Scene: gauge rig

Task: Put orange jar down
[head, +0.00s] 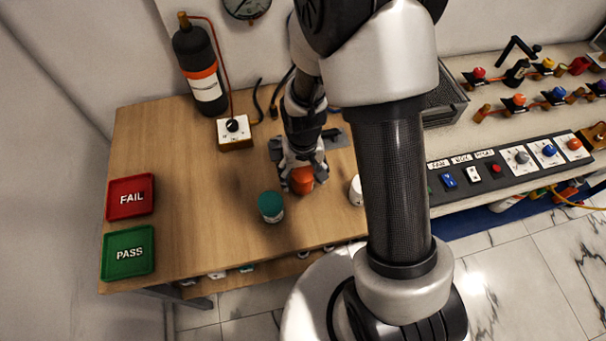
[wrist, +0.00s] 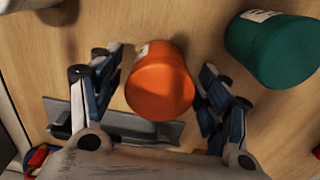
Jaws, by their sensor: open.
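The orange jar (head: 302,180) stands upright on the wooden table, beneath my gripper. In the wrist view the orange jar (wrist: 160,82) sits between the two fingers of my gripper (wrist: 160,92), with a visible gap on each side. My gripper (head: 303,172) is open around the jar and does not appear to touch it. Part of the jar's white label shows at its far side in the wrist view. In the head view the fingers hide part of the jar's back.
A teal-lidded jar (head: 271,206) stands close to the left, and a white jar (head: 356,190) to the right. Red FAIL (head: 131,197) and green PASS (head: 128,252) trays lie at the left edge. A control box (head: 233,132) and gas bottle (head: 200,70) stand behind. The table's left-middle is clear.

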